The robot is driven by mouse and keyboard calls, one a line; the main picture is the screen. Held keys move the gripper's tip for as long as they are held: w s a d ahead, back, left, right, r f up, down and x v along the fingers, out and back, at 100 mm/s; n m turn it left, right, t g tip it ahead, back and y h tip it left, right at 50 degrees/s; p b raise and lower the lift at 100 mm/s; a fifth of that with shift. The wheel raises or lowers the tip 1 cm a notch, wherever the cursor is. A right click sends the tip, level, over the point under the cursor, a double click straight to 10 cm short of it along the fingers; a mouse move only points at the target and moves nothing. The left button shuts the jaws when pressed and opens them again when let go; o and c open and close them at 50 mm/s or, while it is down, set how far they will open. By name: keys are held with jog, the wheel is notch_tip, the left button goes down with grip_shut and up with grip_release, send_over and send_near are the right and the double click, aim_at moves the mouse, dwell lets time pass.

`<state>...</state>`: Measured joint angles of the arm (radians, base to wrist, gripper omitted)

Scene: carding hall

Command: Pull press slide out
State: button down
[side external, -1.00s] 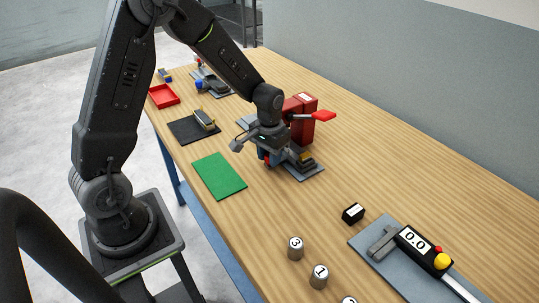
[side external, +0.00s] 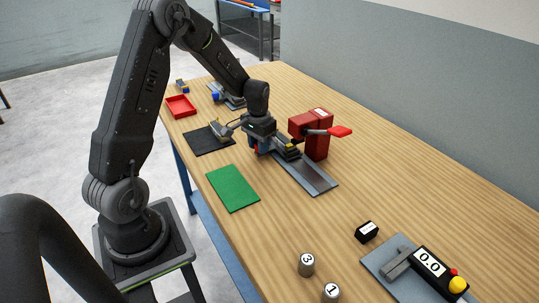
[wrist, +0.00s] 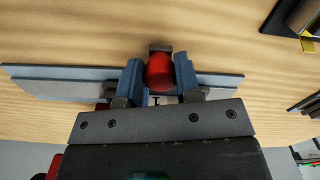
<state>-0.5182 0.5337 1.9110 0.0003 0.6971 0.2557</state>
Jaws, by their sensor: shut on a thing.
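My gripper (side external: 257,147) is at the slide's left end. In the wrist view, my gripper (wrist: 159,78) is shut on the slide's red knob (wrist: 160,70). The fingers partly hide the slide.
A green mat (side external: 233,188) lies in front, and a black mat (side external: 205,141) with a part on it lies left of my gripper. A red tray (side external: 180,107) is farther back. A gauge (side external: 430,264), black block (side external: 367,232) and numbered weights (side external: 307,264) stand at the near right.

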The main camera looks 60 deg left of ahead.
jog(key=shift+a, duration=2.2)
jog(key=c, duration=0.8)
grip_release()
notch_tip(320, 180, up, 14)
jog(key=shift+f, duration=0.1)
